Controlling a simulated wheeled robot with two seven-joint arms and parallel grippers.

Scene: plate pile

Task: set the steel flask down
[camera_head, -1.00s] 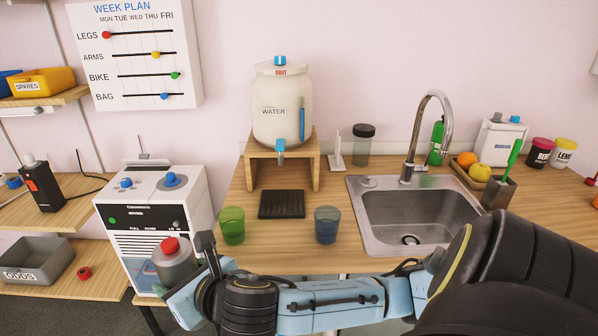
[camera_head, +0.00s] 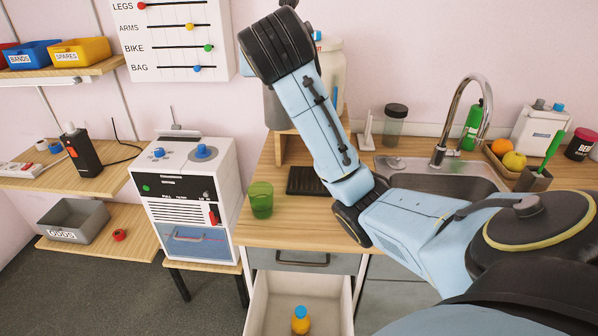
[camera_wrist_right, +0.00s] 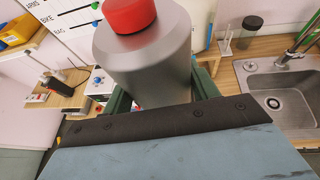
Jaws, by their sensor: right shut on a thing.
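The steel flask is a grey metal cylinder with a red cap. In the right wrist view the flask (camera_wrist_right: 150,65) stands between the fingers of my right gripper (camera_wrist_right: 163,97), which is shut on it. In the head view only a strip of the grey flask body (camera_head: 276,108) shows left of my raised right forearm, in front of the water dispenser. My forearm hides its cap and the gripper there. The flask is held up off the counter. My left gripper is not in view.
A green tumbler (camera_head: 261,200) and a dark drip tray (camera_head: 305,181) are on the counter (camera_head: 247,236). The sink (camera_head: 440,183) is to the right. Below, an open drawer (camera_head: 258,305) holds an orange bottle (camera_head: 300,320). A white machine (camera_head: 185,190) stands left.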

